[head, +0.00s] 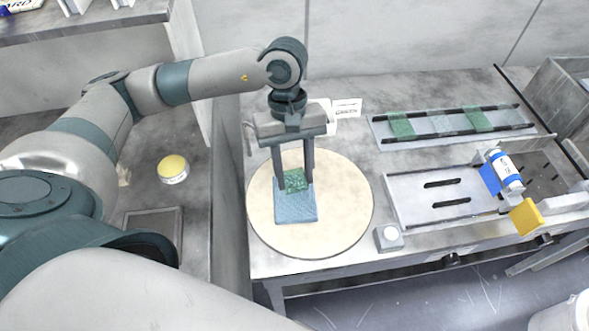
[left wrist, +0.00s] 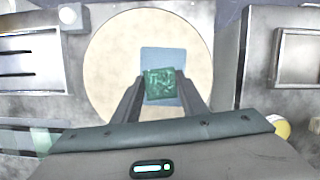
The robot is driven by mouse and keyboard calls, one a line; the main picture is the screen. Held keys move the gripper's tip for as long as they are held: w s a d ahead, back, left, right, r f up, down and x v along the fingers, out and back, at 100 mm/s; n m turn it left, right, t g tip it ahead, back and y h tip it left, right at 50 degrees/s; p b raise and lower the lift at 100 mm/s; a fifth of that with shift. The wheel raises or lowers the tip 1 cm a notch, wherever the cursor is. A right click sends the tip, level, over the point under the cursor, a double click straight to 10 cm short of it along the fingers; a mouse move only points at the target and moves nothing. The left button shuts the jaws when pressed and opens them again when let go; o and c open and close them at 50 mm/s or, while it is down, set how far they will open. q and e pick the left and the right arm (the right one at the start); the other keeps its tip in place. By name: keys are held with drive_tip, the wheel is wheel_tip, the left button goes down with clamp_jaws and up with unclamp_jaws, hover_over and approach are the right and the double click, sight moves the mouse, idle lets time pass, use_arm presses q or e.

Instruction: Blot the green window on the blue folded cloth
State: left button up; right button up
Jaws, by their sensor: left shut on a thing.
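The green window (head: 295,181) is a small dark green patterned square. My left gripper (head: 294,184) points down and is shut on it, one finger on each side. The green window also shows between the fingertips in the left wrist view (left wrist: 160,84). The blue folded cloth (head: 296,209) lies flat on the round cream platen (head: 345,215). The window is over the cloth's far part; I cannot tell whether they touch. The cloth's near part is bare and also shows in the left wrist view (left wrist: 163,59). My right gripper is not in view.
Right of the platen are a white-topped block (head: 388,237), a slotted metal plate (head: 425,197), a blue-banded bottle (head: 507,170) and a yellow block (head: 525,216). A rack (head: 450,123) with green and grey pieces lies behind. A yellow-topped tin (head: 173,169) stands left.

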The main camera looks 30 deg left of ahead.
sight(294, 196)
use_arm(q)
drive_tip(key=shift+b+x, duration=0.3)
drive_tip(key=shift+x, duration=0.75)
drive_tip(key=shift+w+a+f+b, duration=0.1)
drive_tip(key=shift+f+b, duration=0.1)
drive_tip(key=shift+f, duration=0.45)
drive_tip(key=shift+w+a+f+b, duration=0.1)
drive_tip(key=shift+f+b, duration=0.05)
drive_tip(key=shift+f, duration=0.55)
drive_tip(key=shift+f+b, duration=0.25)
drive_tip(key=shift+b, duration=0.2)
drive_tip(key=shift+s+f, duration=0.1)
idle(0.5)
drive_tip(key=shift+r+p, duration=0.45)
drive_tip(key=shift+r, duration=1.5)
drive_tip(key=shift+r+p, duration=0.3)
drive_tip(key=shift+r, duration=1.3)
